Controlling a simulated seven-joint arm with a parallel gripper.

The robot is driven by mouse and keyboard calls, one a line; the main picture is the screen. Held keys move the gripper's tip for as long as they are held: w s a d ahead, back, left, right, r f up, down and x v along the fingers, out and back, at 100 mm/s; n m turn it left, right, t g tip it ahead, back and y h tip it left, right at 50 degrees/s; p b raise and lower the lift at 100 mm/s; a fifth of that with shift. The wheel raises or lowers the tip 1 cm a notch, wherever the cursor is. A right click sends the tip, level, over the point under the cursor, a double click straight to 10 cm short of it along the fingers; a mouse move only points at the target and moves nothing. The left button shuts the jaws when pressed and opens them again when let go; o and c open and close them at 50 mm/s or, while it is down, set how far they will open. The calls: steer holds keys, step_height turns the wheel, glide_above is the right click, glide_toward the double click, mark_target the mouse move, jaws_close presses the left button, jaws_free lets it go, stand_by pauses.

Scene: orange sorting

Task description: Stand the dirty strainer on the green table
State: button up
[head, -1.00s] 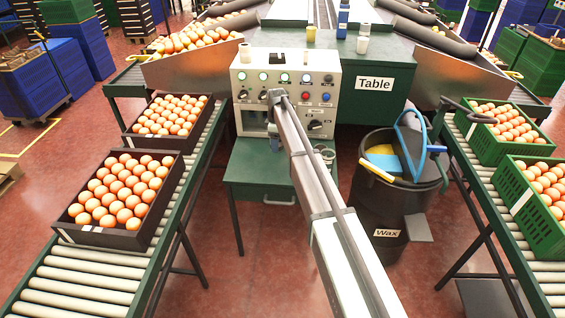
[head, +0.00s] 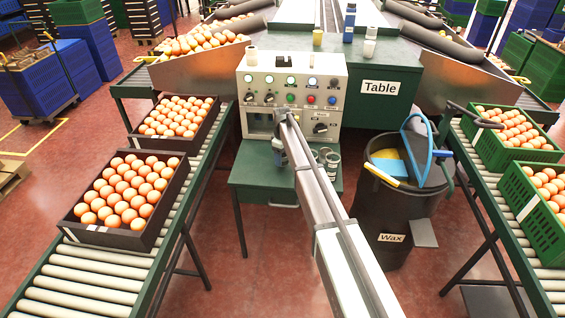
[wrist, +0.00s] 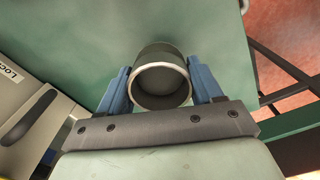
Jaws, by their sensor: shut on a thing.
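My gripper (wrist: 160,78) is shut on a grey, cup-shaped strainer (wrist: 162,60), with one blue finger on either side of it. In the wrist view its pale round rim faces the camera and its inside looks dark and empty; dirt cannot be made out. In the head view the gripper (head: 279,146) is mostly hidden by my arm, in front of the control panel and over the small green bench. The green table (head: 420,82), labelled "Table", stands behind to the right of the panel.
Small cups (head: 331,160) stand on the green bench (head: 262,180) right of my gripper. A yellow cup (head: 317,39), a blue bottle (head: 348,24) and pale containers (head: 369,47) stand near the table's left part. A black wax bin (head: 385,215) stands at right.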

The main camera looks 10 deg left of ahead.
steer(key=shift+f, duration=1.6)
steer(key=shift+f, duration=0.15)
steer(key=o, duration=1.1)
step_height(320, 180, up, 12)
steer(key=shift+r, duration=0.2)
